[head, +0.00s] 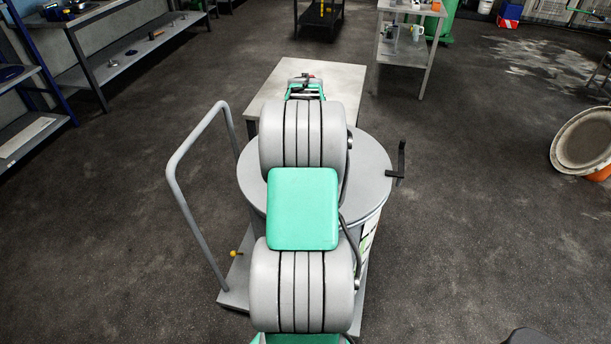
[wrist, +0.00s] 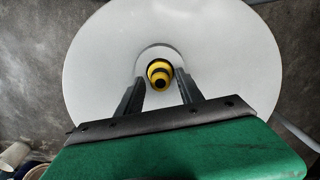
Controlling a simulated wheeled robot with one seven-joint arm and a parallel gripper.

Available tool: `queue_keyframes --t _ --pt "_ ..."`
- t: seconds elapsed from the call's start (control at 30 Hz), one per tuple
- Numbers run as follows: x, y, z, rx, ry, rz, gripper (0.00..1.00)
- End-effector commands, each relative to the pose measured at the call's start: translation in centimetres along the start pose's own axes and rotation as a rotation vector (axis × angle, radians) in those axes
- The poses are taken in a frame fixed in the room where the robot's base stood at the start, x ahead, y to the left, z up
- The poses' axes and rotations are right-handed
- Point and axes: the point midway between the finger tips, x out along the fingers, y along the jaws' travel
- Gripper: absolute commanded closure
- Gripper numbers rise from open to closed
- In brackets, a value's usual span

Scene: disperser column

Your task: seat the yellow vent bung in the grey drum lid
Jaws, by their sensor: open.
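The grey drum lid (head: 370,172) tops the drum in the head view, with my arm across its middle. In the wrist view the lid (wrist: 225,60) is a large pale disc with a round opening or recess near its centre. The yellow vent bung (wrist: 159,72) shows at that round feature, with a dark centre. I cannot tell how deep it sits or whether it touches the lid. My gripper (wrist: 159,78) is open, with one finger on each side of the bung and a visible gap at each. My arm hides the bung and fingertips in the head view.
The drum stands on a trolley with a tall bent handle (head: 200,135) at left. A dark crank handle (head: 398,165) sticks out at the drum's right. A pale table (head: 345,85) stands just behind. Open floor lies to both sides.

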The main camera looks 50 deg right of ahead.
Motion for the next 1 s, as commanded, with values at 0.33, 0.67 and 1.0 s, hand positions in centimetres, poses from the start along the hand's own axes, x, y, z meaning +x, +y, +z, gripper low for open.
queue_keyframes --t 0.33,0.67,1.0 --pt "-8.3 0.0 -0.1 0.0 0.004 -0.001 0.56" --pt "-11.1 -2.0 1.5 -0.056 0.016 -0.004 0.56" --pt "-12.0 -16.2 28.6 -0.862 0.223 -0.117 0.56"
